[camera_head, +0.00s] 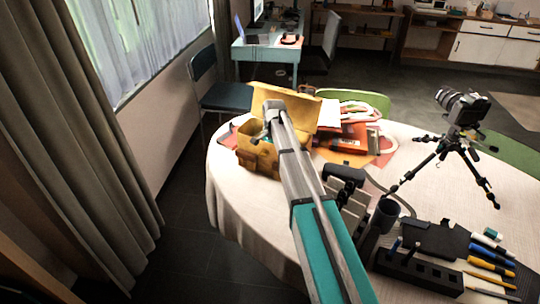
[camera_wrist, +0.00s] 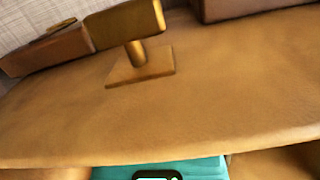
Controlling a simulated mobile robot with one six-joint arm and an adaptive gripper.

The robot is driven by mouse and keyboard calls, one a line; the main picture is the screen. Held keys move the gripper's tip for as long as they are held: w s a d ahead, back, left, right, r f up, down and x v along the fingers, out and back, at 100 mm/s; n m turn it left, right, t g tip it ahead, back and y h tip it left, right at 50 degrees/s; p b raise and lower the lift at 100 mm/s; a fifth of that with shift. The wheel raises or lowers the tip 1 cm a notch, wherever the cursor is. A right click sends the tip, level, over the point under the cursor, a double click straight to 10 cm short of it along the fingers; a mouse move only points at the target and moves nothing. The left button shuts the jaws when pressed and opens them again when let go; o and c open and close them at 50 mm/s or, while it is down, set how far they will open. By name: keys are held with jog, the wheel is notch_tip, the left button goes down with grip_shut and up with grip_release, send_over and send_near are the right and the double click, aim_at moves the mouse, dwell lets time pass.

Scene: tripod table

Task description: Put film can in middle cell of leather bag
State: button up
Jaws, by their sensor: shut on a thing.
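The tan leather bag (camera_head: 255,160) stands at the far left of the round table, with its lid (camera_head: 318,116) raised behind. My arm reaches over it, and my gripper (camera_head: 267,133) is down at the bag's opening, mostly hidden. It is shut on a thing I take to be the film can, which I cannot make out. The wrist view shows a broad tan leather surface of the bag (camera_wrist: 220,100) close up, with a brass-coloured clasp (camera_wrist: 140,65) on it. Teal and dark parts of mine show at the bottom edge. The middle cell is hidden.
A camera on a small tripod (camera_head: 460,148) stands at the right. Books and papers (camera_head: 345,135) lie beside the bag. The middle of the white tablecloth (camera_head: 435,200) has some free room.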

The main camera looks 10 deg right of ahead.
jog(key=shift+f+b, duration=0.6)
jog(key=o, duration=0.8)
jog(key=shift+c, duration=0.2)
jog(key=shift+r, duration=0.2)
notch_tip(320, 180, up, 13)
jog(key=d+p, duration=0.1)
jog(key=p, duration=1.2)
jog(key=shift+w, duration=0.45)
jog(key=shift+d+f, duration=0.1)
jog(key=shift+s, duration=0.1)
jog(key=s+n+t+h, duration=0.1)
jog(key=s+n, duration=0.9)
jog(key=s, duration=1.8)
jog(key=shift+s, duration=0.35)
jog(key=shift+f, duration=0.1)
